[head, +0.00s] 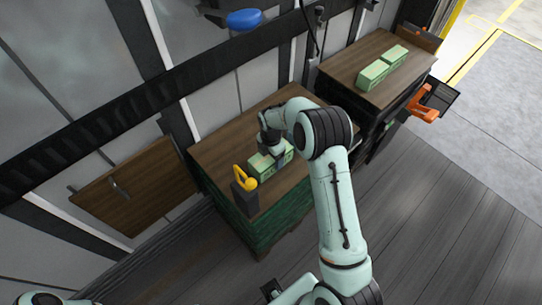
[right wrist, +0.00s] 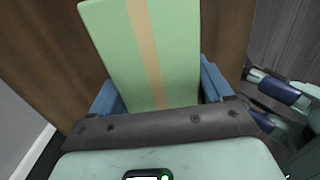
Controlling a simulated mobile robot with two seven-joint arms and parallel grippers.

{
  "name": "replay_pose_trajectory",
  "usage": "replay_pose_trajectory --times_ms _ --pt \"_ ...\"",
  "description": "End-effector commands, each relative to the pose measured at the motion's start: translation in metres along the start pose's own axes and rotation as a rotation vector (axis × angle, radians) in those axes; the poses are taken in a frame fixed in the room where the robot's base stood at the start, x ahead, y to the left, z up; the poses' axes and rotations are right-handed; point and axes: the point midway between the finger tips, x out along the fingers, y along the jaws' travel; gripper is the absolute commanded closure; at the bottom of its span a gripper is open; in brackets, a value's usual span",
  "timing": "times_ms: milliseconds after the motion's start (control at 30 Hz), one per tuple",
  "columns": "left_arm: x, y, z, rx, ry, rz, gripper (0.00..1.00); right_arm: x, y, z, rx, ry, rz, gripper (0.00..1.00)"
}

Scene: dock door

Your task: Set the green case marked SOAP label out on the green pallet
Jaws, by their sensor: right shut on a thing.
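A green case (head: 262,168) with a tan tape stripe is in my right gripper (head: 272,150), at the wooden top (head: 215,150) of the green pallet (head: 255,230). It looks at or very near the wood; I cannot tell if its weight rests there. In the right wrist view the case (right wrist: 155,50) stands out between the blue fingers of my right gripper (right wrist: 160,95), which is shut on it. No lettering can be read. My left gripper does not show clearly; only a bit of my left arm shows at the lower left of the head view.
A yellow-handled tool (head: 245,178) on a dark block stands close beside the case. A second stack (head: 345,65) at the upper right bears two green cases (head: 381,68). An orange item (head: 428,108) sits at its right. The pallet's left part is bare.

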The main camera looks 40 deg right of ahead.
Motion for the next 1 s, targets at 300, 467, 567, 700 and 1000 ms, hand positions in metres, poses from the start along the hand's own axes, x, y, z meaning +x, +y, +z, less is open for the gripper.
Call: replay_pose_trajectory --times_ms 300,467,567,700,1000 --pt "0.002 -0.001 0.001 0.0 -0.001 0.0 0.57 0.002 0.0 0.0 0.0 0.0 0.0 0.0" --pt "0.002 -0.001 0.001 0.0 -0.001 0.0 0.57 0.002 0.0 0.0 -0.001 0.0 0.0 0.0" --pt "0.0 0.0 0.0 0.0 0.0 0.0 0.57 -0.001 0.001 0.0 -0.001 0.0 0.001 0.0" --pt "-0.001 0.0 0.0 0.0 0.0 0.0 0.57 -0.015 0.001 0.0 -0.001 -0.001 0.005 0.0" --pt "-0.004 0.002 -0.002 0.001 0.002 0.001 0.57 -0.079 0.001 0.0 -0.001 -0.001 0.005 0.0"
